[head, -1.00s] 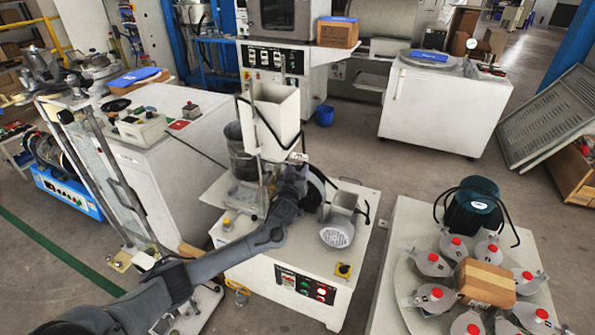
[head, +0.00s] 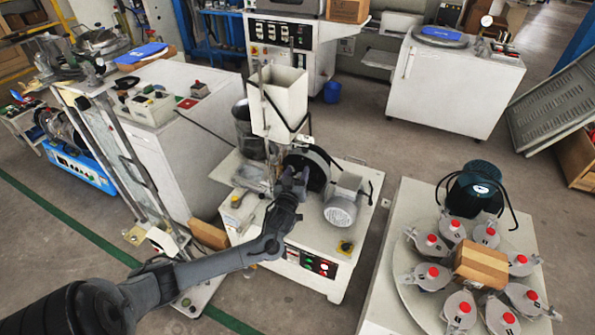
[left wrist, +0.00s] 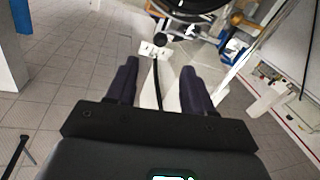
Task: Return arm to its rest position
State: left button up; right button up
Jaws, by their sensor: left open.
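My left arm (head: 215,262) comes in from the lower left of the head view and reaches toward the white machine with the hopper. My left gripper (head: 298,176) is small and dark there, in front of the machine's round dark wheel. In the left wrist view the left gripper (left wrist: 160,82) is open, its two dark fingers apart. I see nothing held between them, only a white surface and a black cable behind. Whether the gripper touches the machine cannot be told. My right gripper does not show.
The white machine (head: 318,292) with a hopper (head: 280,98) and a grey motor (head: 342,207) stands close to the arm. A glass-sided frame (head: 128,165) stands left. Floor shows at lower left.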

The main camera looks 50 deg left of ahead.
pick_arm(q)
jog(key=s+d+f+m+g+h+p, duration=0.1)
jog(key=s+d+f+g+h+p, duration=0.15)
jog(key=s+d+p, duration=0.6)
jog(key=s+d+f+g+h+p, duration=0.15)
jog(key=s+d+h+p, duration=0.35)
jog(key=d, duration=0.6)
jog(key=s+d+r+m+g+h+p, duration=0.2)
jog(key=s+d+r+m+g+h, duration=0.3)
jog(key=s+d+r+m, duration=0.8)
notch_tip(320, 180, up, 35)
jog(key=s+d+n+g+p, duration=0.1)
jog(key=p, duration=3.5)
jog(key=shift+s+d+r+n+y+p, duration=0.15)
jog(key=shift+s+d+n+y+p, duration=0.15)
jog(key=shift+s+n+y+p, duration=0.1)
